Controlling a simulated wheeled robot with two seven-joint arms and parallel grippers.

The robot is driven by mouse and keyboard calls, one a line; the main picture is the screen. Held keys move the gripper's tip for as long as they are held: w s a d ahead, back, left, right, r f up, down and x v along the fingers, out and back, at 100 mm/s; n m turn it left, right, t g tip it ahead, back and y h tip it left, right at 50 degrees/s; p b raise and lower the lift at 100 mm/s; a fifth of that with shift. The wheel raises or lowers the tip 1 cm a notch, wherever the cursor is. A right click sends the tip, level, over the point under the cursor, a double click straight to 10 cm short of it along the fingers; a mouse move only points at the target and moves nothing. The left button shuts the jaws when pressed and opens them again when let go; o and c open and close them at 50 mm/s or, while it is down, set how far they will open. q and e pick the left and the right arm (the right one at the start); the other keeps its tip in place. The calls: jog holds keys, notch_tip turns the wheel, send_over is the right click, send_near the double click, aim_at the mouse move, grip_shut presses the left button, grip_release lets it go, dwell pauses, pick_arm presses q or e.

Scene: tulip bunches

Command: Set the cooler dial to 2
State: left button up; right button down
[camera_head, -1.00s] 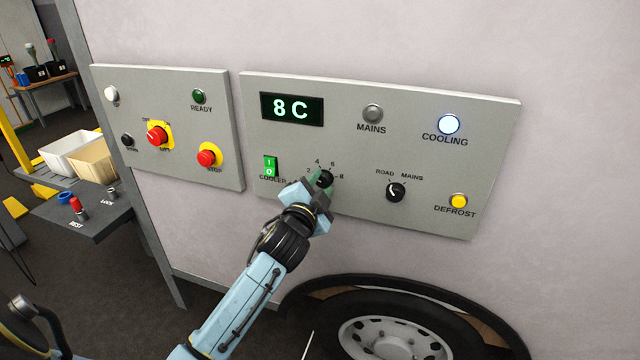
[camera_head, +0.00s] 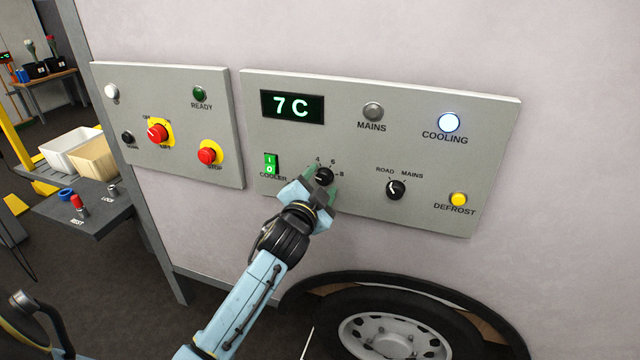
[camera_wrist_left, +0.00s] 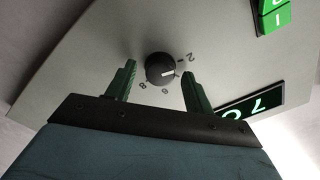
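The cooler dial (camera_head: 324,176) is a black round knob with a white pointer line, low on the grey cooler panel (camera_head: 420,102). In the left wrist view the dial (camera_wrist_left: 160,68) has its pointer toward the "2" side of the scale; one finger hides the "4", so the exact setting is hard to tell. My left gripper (camera_head: 321,184) is at the dial. In the wrist view its green fingers (camera_wrist_left: 159,72) stand on either side of the knob, open, with a gap on each side. The display (camera_head: 292,107) reads 7 C. My right gripper is out of view.
A green rocker switch (camera_head: 271,164) is left of the dial. A ROAD/MAINS knob (camera_head: 396,190) and a yellow DEFROST button (camera_head: 458,200) are to its right. The COOLING lamp (camera_head: 448,122) is lit. Another panel (camera_head: 180,90) with red controls is at left. A wheel (camera_head: 395,335) is below.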

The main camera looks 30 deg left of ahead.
pick_arm(q)
jog(key=v, duration=1.3)
jog(key=shift+s, duration=0.2)
jog(key=shift+d, duration=0.1)
jog(key=s+d+f+n+g+h+b, duration=0.1)
jog(key=s+d+f+g+h, duration=0.2)
jog(key=f, duration=1.6)
jog(key=s+d+f+g, duration=0.2)
jog(key=s+f+g, duration=0.25)
jog(key=f, duration=1.35)
jog(key=s+f+n+g, duration=0.1)
jog(key=s+f+g, duration=0.3)
jog(key=s+f, duration=0.6)
jog(key=s+d+f+n+g+h, duration=0.1)
jog(key=s+f+g, duration=0.4)
jog(key=s+f, duration=0.6)
jog(key=s+n, duration=0.1)
jog(key=s, duration=0.9)
jog(key=shift+s, duration=0.4)
